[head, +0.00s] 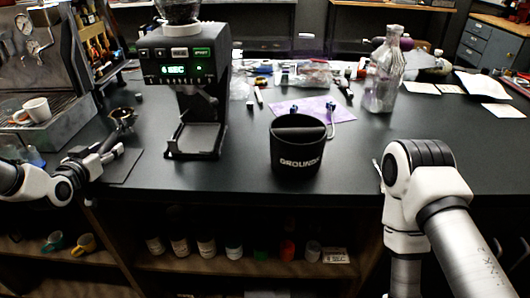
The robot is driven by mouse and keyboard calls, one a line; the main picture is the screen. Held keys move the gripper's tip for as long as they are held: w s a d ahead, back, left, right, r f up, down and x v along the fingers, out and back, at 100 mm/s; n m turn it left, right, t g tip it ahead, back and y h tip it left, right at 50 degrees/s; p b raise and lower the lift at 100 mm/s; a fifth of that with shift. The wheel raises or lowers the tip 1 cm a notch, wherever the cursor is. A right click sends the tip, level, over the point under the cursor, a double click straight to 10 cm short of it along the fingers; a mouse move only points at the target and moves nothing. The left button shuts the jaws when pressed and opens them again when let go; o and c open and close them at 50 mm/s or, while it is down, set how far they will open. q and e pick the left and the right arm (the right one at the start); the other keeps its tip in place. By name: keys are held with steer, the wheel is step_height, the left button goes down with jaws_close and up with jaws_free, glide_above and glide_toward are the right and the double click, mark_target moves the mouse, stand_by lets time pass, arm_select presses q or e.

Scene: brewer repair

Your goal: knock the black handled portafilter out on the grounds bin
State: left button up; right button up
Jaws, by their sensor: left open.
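A dark portafilter (122,117) lies at the left of the counter, near the espresso machine. It is small here, and I cannot make out its handle clearly. My left gripper (117,150) is open on the near side of it, low over a dark mat, and holds nothing that I can see. The black grounds bin (295,160), with a bar across its open top, stands near the counter's front edge in the middle. My right arm rises at the right and bends down out of the picture; its gripper is not visible.
A grinder (184,70) with a lit green display stands between the portafilter and the bin. The espresso machine (50,120) with a white cup (37,110) is at far left. A glass bottle (383,80) stands behind the bin to the right. The counter right of the bin is mostly clear.

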arm_select(q)
jaws_close()
steer(key=shift+r+p, duration=2.3)
steer(key=shift+r, duration=0.8)
